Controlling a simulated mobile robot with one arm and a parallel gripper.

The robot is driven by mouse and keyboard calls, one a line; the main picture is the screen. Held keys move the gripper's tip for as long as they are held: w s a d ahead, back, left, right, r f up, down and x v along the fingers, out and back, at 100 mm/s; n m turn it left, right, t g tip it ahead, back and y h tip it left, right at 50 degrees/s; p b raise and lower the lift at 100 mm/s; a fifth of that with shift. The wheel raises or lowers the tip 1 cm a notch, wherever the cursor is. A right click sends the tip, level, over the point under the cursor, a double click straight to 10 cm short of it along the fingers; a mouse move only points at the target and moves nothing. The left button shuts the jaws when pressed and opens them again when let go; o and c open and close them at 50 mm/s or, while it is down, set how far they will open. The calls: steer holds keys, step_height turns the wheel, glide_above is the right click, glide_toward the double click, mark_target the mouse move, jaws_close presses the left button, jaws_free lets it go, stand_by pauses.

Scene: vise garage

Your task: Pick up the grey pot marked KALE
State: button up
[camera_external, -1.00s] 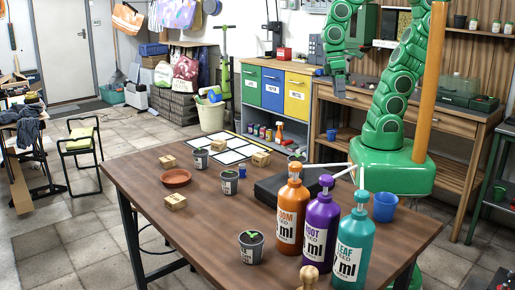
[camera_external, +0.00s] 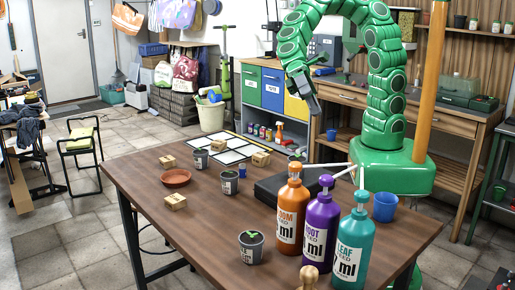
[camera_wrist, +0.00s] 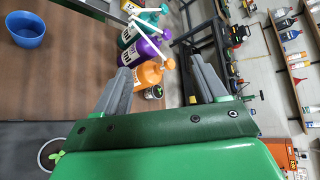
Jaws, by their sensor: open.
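My gripper (camera_external: 310,102) is open and empty, high above the far side of the table and apart from every pot. In the wrist view, one pot (camera_wrist: 154,93) shows beyond the open fingers (camera_wrist: 160,72), beside the orange bottle.
Orange (camera_external: 290,218), purple (camera_external: 320,228) and teal (camera_external: 353,245) pump bottles stand close to the right of the front pot. A black box (camera_external: 272,190), a blue cup (camera_external: 384,207), wooden blocks (camera_external: 175,202) and a terracotta saucer (camera_external: 175,177) are also on the table.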

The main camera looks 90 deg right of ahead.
mark_target(252, 235)
steer(key=w+a+f+m+t+y, duration=0.2)
steer(key=w+a+f+m, duration=0.5)
steer(key=w+a+m, duration=0.15)
steer(key=w+a+f+m+t, duration=0.1)
steer(key=f+m, duration=0.1)
steer(key=f, duration=0.3)
steer(key=w+a+f+m+h, duration=0.1)
steer(key=f+m, duration=0.2)
steer(key=f, duration=0.3)
steer(key=w+a+f+m+t, duration=0.1)
steer(key=a+f+m, duration=0.1)
steer(key=f, duration=0.4)
steer(key=shift+w+f+m+t+h, duration=0.1)
steer(key=shift+w+m+t+h, duration=0.15)
steer(key=shift+w+t+h, duration=0.1)
steer(key=shift+x, duration=2.75)
steer(key=shift+r+x, duration=0.2)
steer(key=shift+x, duration=1.3)
steer(key=shift+r+x, duration=0.15)
steer(key=shift+x, duration=1.4)
steer(key=shift+a, duration=0.25)
